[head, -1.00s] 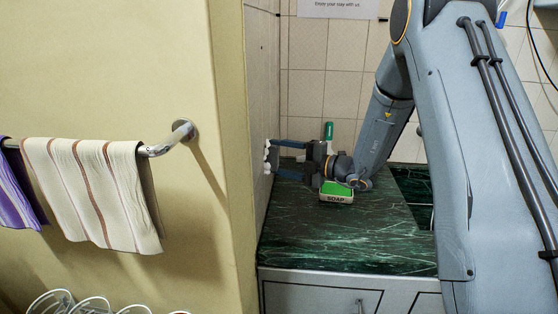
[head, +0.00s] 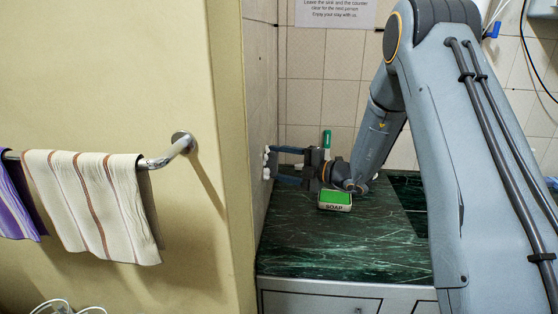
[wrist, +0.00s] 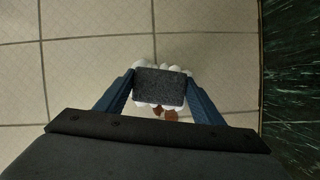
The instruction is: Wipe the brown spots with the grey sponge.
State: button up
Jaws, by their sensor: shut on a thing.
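The grey sponge (wrist: 161,86) is dark and speckled, and sits between the two blue fingers of my gripper (wrist: 160,92). White rounded lumps surround its edges at the fingertips. Two brown spots (wrist: 170,116) show on the pale tiled surface just below the sponge in the wrist view. The sponge may hide more of that surface. In the head view my gripper (head: 269,163) points left, with its tips at the side wall (head: 262,105).
A green and white soap box (head: 335,200) lies on the dark green marble counter (head: 340,245), below my gripper. A green-topped item (head: 326,139) stands behind it. A striped towel (head: 95,205) hangs on a rail at left. The counter's front is clear.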

jog(key=shift+s+a+p, duration=0.15)
jog(key=shift+s+p, duration=0.4)
jog(key=shift+s, duration=0.4)
jog(key=shift+s+a+p, duration=0.2)
jog(key=shift+s+p, duration=0.35)
jog(key=shift+s, duration=0.45)
jog(key=shift+s+a+p, duration=0.15)
jog(key=shift+s+p, duration=0.4)
jog(key=shift+s, duration=0.4)
jog(key=shift+s+a+p, duration=0.25)
jog(key=shift+s+p, duration=0.2)
jog(key=shift+s, duration=0.45)
jog(key=shift+s+a+p, duration=0.25)
jog(key=shift+s+p, duration=0.2)
jog(key=shift+s, duration=0.4)
jog(key=s+d, duration=0.1)
jog(key=d, duration=0.5)
jog(key=shift+p, duration=0.45)
jog(key=d, duration=0.3)
jog(key=shift+s, duration=0.35)
jog(key=shift+a, duration=0.1)
